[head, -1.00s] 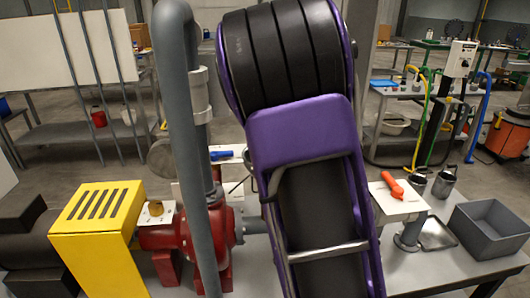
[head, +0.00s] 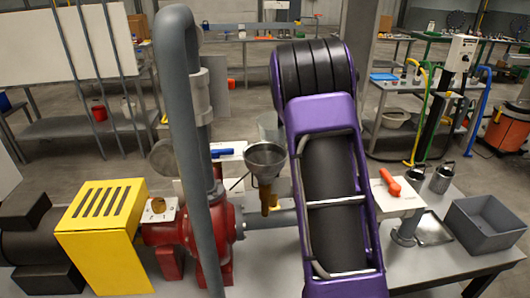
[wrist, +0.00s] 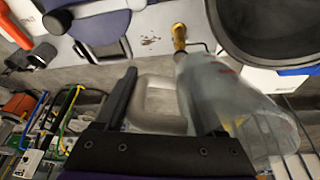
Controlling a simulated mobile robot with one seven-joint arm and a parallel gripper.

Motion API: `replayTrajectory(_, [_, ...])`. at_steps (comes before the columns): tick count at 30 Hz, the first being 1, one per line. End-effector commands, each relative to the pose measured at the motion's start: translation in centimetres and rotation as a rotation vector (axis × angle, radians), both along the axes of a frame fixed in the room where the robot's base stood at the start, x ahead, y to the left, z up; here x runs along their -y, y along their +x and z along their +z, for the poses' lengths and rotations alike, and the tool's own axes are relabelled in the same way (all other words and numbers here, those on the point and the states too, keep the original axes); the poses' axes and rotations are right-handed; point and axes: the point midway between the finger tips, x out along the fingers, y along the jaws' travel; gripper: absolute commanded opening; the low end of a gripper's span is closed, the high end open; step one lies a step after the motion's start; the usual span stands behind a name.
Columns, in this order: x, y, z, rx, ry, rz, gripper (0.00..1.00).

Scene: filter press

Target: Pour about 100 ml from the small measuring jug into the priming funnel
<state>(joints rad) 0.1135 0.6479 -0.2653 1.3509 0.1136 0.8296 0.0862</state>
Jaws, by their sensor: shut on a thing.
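The small measuring jug (head: 268,127) is clear and shows just behind and above the funnel in the head view. In the wrist view the jug (wrist: 225,105) is large at the right, with its handle (wrist: 155,103) between the jaws of my gripper (wrist: 163,100), which is shut on it. The priming funnel (head: 265,158) is a grey metal cone on a brass stem (head: 265,198), above the pump's pipe. Its dark bowl (wrist: 270,25) fills the wrist view's top right, close to the jug. The jug's tilt and liquid level are unclear. My arm hides the gripper in the head view.
A tall grey pipe (head: 193,140) and red pump (head: 210,225) stand left of the funnel. A blue lever (head: 222,153) is near it. An orange-handled valve (head: 389,182), metal cups (head: 441,178) and a grey bin (head: 490,228) are to the right.

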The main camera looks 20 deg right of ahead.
Motion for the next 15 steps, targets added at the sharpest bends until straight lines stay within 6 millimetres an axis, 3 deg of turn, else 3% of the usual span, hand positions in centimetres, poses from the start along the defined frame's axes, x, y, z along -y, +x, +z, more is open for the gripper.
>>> replayTrajectory(9, [0.4,0.7,-2.4,-0.142,0.085,0.004,0.00])
replayTrajectory(15, [0.6,0.9,-2.7,-0.211,0.126,0.007,0.00])
